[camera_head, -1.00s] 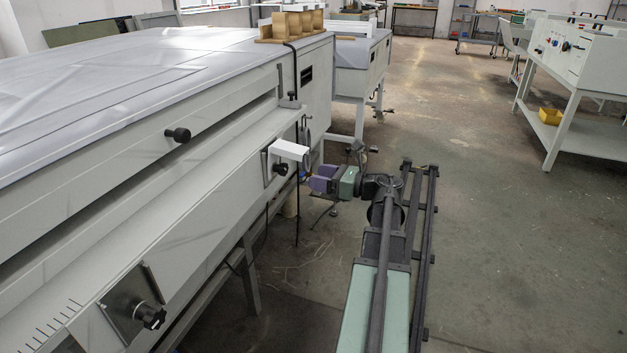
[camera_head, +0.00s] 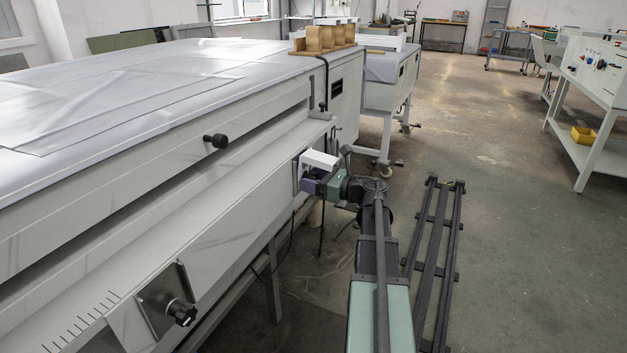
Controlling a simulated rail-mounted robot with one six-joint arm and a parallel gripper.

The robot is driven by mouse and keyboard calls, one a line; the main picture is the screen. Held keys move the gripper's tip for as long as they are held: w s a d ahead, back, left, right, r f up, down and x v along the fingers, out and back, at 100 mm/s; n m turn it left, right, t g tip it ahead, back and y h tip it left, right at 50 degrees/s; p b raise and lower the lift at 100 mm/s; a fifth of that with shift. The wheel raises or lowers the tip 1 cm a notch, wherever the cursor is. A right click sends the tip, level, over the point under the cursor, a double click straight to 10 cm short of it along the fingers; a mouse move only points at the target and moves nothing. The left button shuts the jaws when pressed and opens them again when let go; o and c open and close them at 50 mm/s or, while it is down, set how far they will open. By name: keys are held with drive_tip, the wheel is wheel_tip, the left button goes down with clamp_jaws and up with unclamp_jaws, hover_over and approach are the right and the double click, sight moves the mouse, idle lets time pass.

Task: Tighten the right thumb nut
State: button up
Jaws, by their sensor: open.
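The right thumb nut is hidden now. Its place on the front of the grey plate processor (camera_head: 140,215), below a white block (camera_head: 319,159), lies behind my gripper. My gripper (camera_head: 307,186), with purple jaws and a green body, is open at that spot, close against the machine's front. I cannot tell whether the jaws are around the nut or touching it. The other thumb nut (camera_head: 182,313), a black knob on a metal plate (camera_head: 160,298), is at the lower left, well apart from my gripper.
A black knob (camera_head: 217,140) sticks out of the processor's upper cover. Wooden blocks (camera_head: 326,38) stand on its far corner. A second grey machine (camera_head: 390,75) stands behind. A dark floor rail (camera_head: 437,255) runs at right. A white bench with a yellow bin (camera_head: 583,134) stands farther right, with open floor between.

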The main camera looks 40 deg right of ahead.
drive_tip(key=c, duration=0.9)
drive_tip(key=m, duration=0.4)
drive_tip(key=shift+m, duration=0.4)
drive_tip(key=o, duration=0.9)
drive_tip(key=s+d+n, duration=0.5)
drive_tip(key=s+n, duration=0.1)
drive_tip(key=s, duration=0.4)
drive_tip(key=x, duration=1.1)
drive_tip(key=shift+s+a+r, duration=0.15)
